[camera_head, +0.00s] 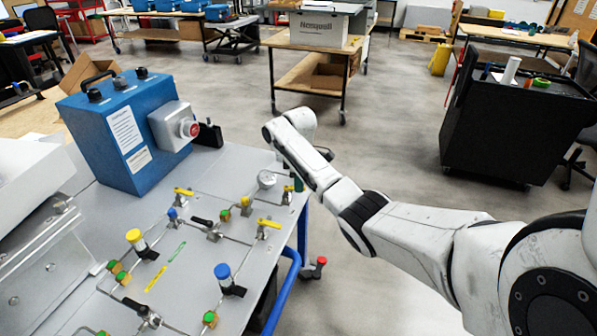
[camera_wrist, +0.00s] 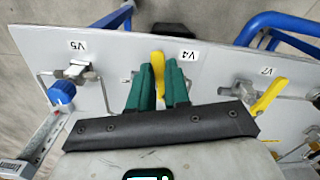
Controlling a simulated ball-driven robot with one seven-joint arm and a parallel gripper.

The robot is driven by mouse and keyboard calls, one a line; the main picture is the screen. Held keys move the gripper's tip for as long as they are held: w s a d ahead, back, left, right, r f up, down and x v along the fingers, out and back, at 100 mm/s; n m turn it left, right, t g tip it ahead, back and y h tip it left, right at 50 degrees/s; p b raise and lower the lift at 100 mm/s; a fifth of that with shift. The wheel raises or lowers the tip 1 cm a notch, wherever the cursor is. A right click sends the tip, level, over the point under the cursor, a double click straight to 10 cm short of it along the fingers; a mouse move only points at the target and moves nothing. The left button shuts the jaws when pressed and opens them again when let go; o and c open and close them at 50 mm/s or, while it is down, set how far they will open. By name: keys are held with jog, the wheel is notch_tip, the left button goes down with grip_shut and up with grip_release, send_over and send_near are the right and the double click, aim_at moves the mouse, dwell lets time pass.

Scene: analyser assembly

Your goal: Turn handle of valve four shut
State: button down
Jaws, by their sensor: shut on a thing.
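Valve four is marked by a V4 label (camera_wrist: 187,56) on the grey panel in the wrist view. Its yellow handle (camera_wrist: 158,66) stands up and down in the picture, between the two dark green fingers of my gripper (camera_wrist: 159,84). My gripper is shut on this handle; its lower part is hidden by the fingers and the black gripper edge. In the head view, my white arm reaches to the right edge of the grey panel (camera_head: 150,220), and its end hides most of the gripper and valve four.
In the wrist view, valve V7 with a yellow handle (camera_wrist: 268,95) is close on the right. Valve V5 (camera_wrist: 76,70) and a blue knob (camera_wrist: 62,92) are on the left.

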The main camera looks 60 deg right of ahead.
jog(key=shift+s+a+r+m+p, duration=0.1)
jog(key=shift+a+m+p, duration=0.2)
jog(key=shift+m+p, duration=0.45)
jog(key=shift+a+m+p, duration=0.25)
jog(key=shift+m+p, duration=0.25)
jog(key=shift+m, duration=0.45)
jog(key=c, duration=1.1)
grip_release()
notch_tip(320, 180, up, 11)
jog(key=shift+f+b, duration=0.15)
jog(key=shift+b, duration=0.3)
